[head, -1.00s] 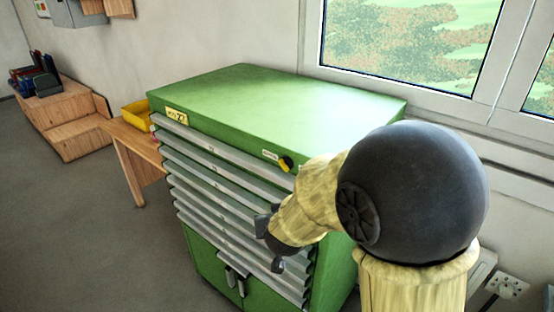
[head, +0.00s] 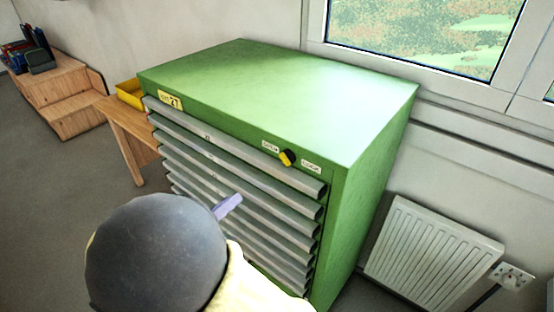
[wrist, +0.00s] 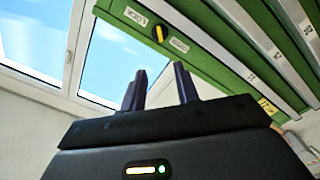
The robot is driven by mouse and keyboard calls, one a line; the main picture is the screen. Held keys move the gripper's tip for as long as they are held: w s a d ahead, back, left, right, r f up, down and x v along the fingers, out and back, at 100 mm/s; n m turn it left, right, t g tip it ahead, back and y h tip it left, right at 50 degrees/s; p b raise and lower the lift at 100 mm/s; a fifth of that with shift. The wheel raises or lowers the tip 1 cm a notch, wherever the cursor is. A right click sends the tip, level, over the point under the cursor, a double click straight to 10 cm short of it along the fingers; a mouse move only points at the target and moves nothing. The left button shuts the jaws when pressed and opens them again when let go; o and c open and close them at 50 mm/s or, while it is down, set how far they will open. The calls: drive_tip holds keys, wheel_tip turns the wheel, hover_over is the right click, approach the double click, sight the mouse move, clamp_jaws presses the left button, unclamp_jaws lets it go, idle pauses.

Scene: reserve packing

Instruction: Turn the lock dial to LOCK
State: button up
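The lock dial (head: 287,158) is a small black knob with a yellow mark, on the green cabinet's (head: 290,85) top front band, near its right end. A label reading OPEN (head: 270,146) is left of it and one reading LOCK (head: 311,166) is right. The wrist view shows the dial (wrist: 158,33) upside down; its yellow bar looks nearly upright there. I cannot tell exactly which label it points to. My gripper (wrist: 160,88) is open and empty, apart from the dial. In the head view, one fingertip (head: 229,206) shows below and left of the dial; my arm hides the rest.
Several grey drawer fronts (head: 235,158) project below the dial. A white radiator (head: 430,255) and a socket (head: 512,276) are on the wall at right. A wooden table (head: 125,130) with a yellow bin (head: 130,93) stands left of the cabinet. The cabinet top is clear.

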sight(282, 159)
drive_tip(key=p+x, duration=0.5)
drive_tip(key=x, duration=1.1)
drive_tip(key=shift+w+d+r+p, duration=0.1)
drive_tip(key=shift+w+p, duration=0.1)
drive_tip(key=shift+p, duration=0.2)
drive_tip(key=shift+w+d, duration=0.4)
drive_tip(key=shift+w, duration=0.05)
clamp_jaws()
